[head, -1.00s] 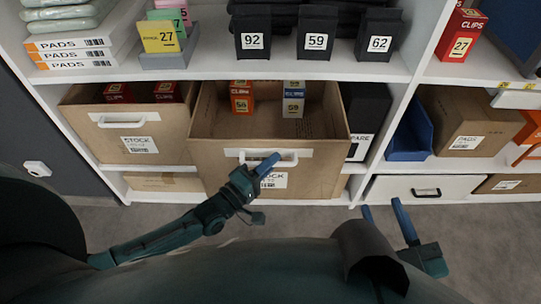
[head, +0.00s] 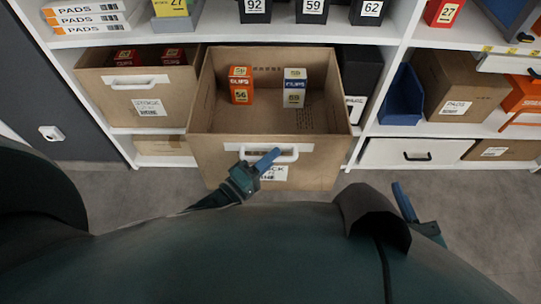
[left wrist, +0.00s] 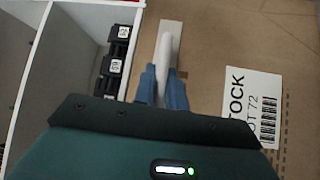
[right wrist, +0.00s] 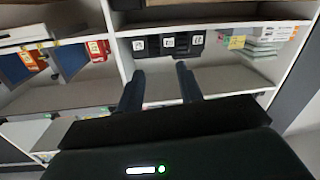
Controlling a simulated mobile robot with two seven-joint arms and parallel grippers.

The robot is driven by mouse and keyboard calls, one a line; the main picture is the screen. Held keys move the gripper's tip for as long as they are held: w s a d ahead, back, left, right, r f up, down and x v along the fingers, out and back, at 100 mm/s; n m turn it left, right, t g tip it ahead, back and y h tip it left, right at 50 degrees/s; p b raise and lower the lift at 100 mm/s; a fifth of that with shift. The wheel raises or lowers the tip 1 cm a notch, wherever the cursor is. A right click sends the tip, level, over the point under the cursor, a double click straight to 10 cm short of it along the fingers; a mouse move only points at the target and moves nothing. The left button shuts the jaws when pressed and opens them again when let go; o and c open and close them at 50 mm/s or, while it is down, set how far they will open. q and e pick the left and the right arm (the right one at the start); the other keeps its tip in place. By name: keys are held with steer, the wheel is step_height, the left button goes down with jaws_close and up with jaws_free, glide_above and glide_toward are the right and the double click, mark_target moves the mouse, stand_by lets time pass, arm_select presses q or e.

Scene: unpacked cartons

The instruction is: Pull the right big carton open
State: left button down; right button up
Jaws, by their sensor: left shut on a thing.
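The right big carton (head: 215,158) is a brown open-topped box that sticks out from the shelf in the head view. An orange box (head: 241,85) and a white and blue box (head: 294,88) stand inside it. Its white handle (head: 285,154) is on the front face. My left gripper (head: 265,160) is shut on that handle; the left wrist view shows both blue fingers (left wrist: 163,88) around the white bar (left wrist: 166,50). My right gripper (head: 412,208) is away to the right in the head view. In the right wrist view its fingers (right wrist: 160,90) are apart and empty.
The left big carton (head: 125,92) stands beside it on the shelf. A blue bin (head: 402,98), a brown pads box (head: 455,88) and a white drawer (head: 415,152) are to the right. Grey floor (head: 330,185) lies in front of the shelf.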

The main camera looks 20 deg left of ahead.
steer(key=shift+w+r, duration=0.1)
arm_select(q)
steer(key=c, duration=1.5)
jaws_free()
steer(key=shift+o, duration=0.2)
